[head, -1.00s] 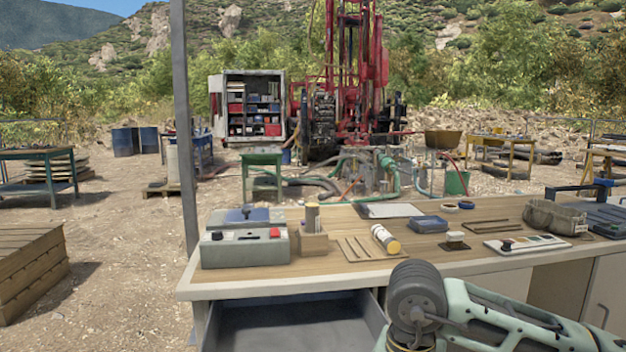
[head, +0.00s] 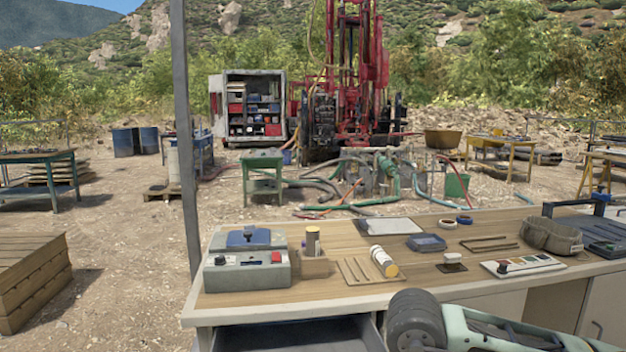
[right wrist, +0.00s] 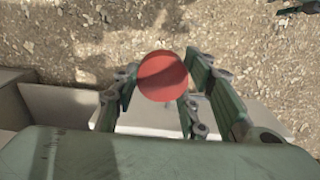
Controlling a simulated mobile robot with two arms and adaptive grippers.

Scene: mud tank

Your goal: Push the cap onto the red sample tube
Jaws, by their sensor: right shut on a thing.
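In the right wrist view a round, flat-looking red thing (right wrist: 162,76) shows end-on between the fingers of my right gripper (right wrist: 160,90). The gripper is shut on it. I cannot tell whether it is the cap or an end of the red sample tube. I see no tube that is clearly red on the bench. My left gripper is in neither view.
The bench (head: 240,312) carries a grey machine (head: 247,266), a wooden block (head: 313,265) with an upright cylinder, a white cylinder with a yellow end (head: 384,262), a blue-grey box (head: 427,243) and a pouch (head: 551,237). A drawer (head: 290,335) stands open below the front edge.

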